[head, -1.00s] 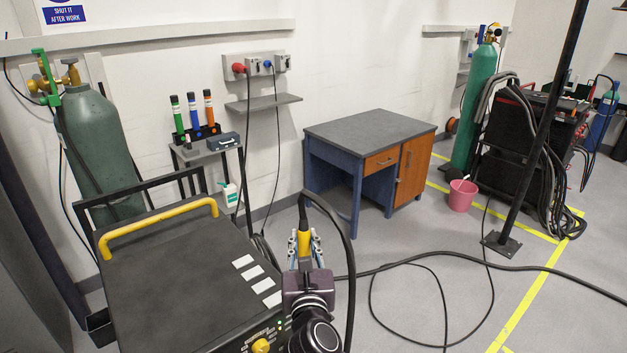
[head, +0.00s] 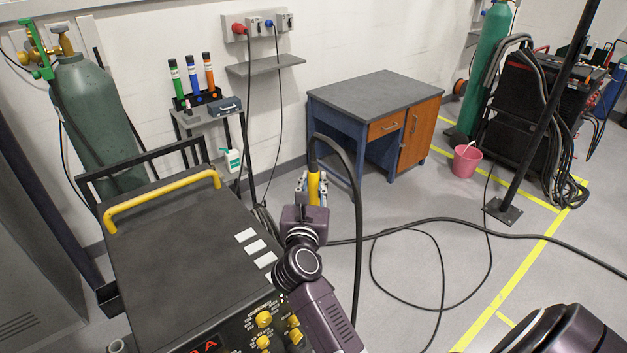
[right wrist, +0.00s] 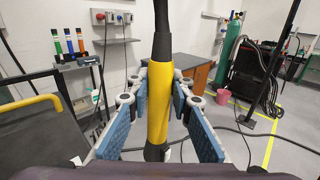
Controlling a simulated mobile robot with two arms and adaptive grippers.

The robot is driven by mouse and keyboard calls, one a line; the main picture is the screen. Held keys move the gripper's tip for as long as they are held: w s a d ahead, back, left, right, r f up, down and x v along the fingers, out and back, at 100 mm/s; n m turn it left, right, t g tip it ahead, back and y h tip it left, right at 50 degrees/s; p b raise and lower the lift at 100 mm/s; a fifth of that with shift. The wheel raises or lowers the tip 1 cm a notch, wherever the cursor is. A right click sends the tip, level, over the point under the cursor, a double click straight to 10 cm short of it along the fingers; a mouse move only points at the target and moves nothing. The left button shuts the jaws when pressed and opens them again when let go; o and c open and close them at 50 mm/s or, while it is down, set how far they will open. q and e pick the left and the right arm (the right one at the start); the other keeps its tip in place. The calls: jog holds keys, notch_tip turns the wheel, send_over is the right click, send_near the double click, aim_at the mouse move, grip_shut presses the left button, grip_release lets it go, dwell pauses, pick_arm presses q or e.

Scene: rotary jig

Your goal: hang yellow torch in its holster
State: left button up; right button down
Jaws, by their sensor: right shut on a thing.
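The yellow torch (head: 314,187) is upright in my right gripper (head: 313,192), off the floor beside the right side of the black welding machine (head: 185,260). A black cable rises from its top and loops down to the right. In the right wrist view the torch (right wrist: 158,105) stands between the blue finger pads of my right gripper (right wrist: 158,95), which is shut on it. A black open bracket (head: 108,299) sits at the machine's left side; I cannot tell whether it is the holster. My left gripper is out of view.
The machine has a yellow handle (head: 160,200) and front knobs. A blue desk (head: 370,100), pink bucket (head: 466,160) and black post (head: 545,105) stand beyond. Cables (head: 440,226) cross the floor on the right. A green cylinder (head: 95,125) stands at the left.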

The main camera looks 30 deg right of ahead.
aim_at(314, 202)
jog(key=shift+f+b, duration=2.9)
jog(key=shift+f, duration=0.3)
jog(key=shift+f+b, duration=3.4)
jog(key=shift+f, duration=0.6)
jog(key=shift+f+b, duration=0.55)
jog(key=shift+f, duration=0.1)
jog(key=c, duration=1.7)
grip_release()
jog(key=shift+o, duration=0.2)
jog(key=shift+f, duration=0.1)
